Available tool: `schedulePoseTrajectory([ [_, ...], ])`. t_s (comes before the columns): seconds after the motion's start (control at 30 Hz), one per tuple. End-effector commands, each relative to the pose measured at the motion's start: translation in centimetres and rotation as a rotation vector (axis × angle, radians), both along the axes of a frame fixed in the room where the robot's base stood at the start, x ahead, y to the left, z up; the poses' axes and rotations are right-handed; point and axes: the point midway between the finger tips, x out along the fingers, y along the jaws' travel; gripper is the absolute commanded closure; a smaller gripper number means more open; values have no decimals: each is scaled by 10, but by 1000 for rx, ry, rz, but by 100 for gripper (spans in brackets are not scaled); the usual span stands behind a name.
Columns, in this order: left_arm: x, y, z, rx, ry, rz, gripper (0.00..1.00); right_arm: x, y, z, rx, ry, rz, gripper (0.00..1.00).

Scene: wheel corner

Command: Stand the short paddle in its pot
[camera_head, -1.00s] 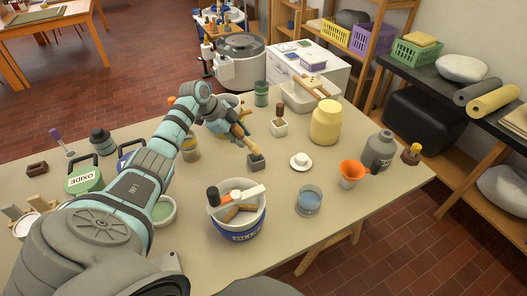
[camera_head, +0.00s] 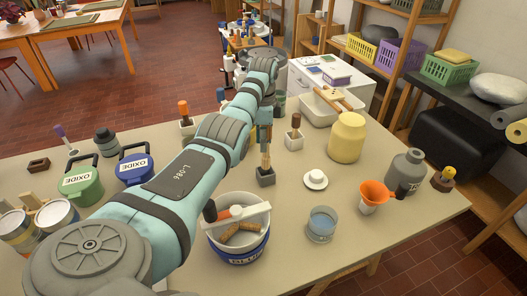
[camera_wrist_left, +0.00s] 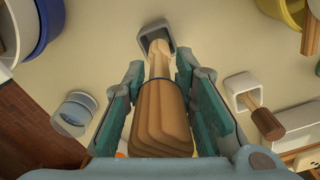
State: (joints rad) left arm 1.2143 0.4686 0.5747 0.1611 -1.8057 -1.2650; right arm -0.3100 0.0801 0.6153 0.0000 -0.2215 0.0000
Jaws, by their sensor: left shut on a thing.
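The short paddle (camera_wrist_left: 165,118) is wooden, with a broad stepped end and a narrower stem. My left gripper (camera_wrist_left: 160,100) is shut on its broad part. In the head view my left gripper (camera_head: 265,128) points down, and the paddle (camera_head: 265,160) hangs about upright below it. A small grey square pot (camera_head: 266,178) stands on the table directly under the paddle. In the wrist view the stem's end overlaps the mouth of the grey pot (camera_wrist_left: 155,38). I cannot tell whether the tip is inside or just above it. My right gripper is not in view.
A white pot (camera_head: 294,143) with a brown-handled tool stands right of the grey pot. A yellow jar (camera_head: 346,138) stands right.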

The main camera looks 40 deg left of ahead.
Motion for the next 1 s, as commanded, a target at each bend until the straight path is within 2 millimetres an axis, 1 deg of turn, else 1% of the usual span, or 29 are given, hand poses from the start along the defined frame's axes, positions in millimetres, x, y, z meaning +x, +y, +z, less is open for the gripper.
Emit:
schedulePoseTrajectory([
  [0.03,-1,0,-10,-1,2,1,100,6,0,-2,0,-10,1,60],
  [0.1,0,0,-18,-1,1,1,100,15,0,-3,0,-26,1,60],
  [0.17,0,0,-26,-1,2,1,100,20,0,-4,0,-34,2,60],
  [0.27,-1,0,-48,-2,2,1,100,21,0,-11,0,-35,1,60],
  [0.33,-1,0,-60,-2,2,1,100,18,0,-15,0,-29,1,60],
  [0.4,0,0,-65,-1,1,1,100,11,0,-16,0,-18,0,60],
  [0.5,0,0,-63,-1,-1,1,100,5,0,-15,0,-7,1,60],
  [0.57,0,0,-63,-1,-1,1,100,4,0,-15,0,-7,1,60],
  [0.6,0,0,-63,0,0,1,68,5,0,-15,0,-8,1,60],
  [0.7,0,0,-63,0,0,1,54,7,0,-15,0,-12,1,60],
  [1.0,0,0,-61,0,0,1,54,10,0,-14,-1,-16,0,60],
])
